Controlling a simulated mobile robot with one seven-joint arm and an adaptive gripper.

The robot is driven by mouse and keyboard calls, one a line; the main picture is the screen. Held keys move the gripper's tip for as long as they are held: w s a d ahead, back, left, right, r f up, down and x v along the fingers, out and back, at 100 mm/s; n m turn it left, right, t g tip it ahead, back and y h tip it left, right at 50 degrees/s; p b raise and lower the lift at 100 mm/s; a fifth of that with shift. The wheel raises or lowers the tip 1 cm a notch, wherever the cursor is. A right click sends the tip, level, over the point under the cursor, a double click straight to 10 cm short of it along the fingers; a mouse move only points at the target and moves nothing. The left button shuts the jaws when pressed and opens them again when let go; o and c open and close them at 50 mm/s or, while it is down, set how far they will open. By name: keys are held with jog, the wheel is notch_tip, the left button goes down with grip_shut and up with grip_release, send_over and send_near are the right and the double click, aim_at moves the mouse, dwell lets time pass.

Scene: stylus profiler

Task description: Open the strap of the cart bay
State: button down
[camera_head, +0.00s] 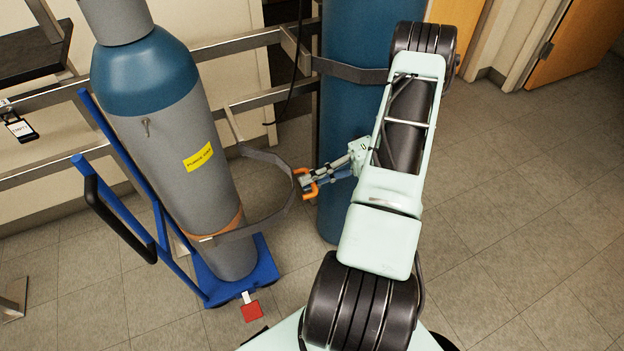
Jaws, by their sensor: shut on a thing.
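The strap (269,219) is a dark grey curved band. It runs from a bracket on the wall rail, bows out to the right, and passes toward the lower front of a grey cylinder (178,165) with a blue shoulder. My gripper (304,184), with orange parts at its tip, is shut on the strap at its rightmost bend. The exact grip is small and partly hidden by the fingers. The cylinder stands on a blue cart (262,270) and carries a yellow label and a brown band low down. I cannot tell whether the strap's end is fastened.
A tall blue cylinder (345,120) stands just behind my gripper, with another grey strap (350,72) around it. Metal rails (270,97) run along the wall. The floor at right is clear.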

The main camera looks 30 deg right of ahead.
jog(key=c, duration=2)
grip_release()
jog(key=shift+c, duration=0.2)
jog(key=shift+r, duration=0.1)
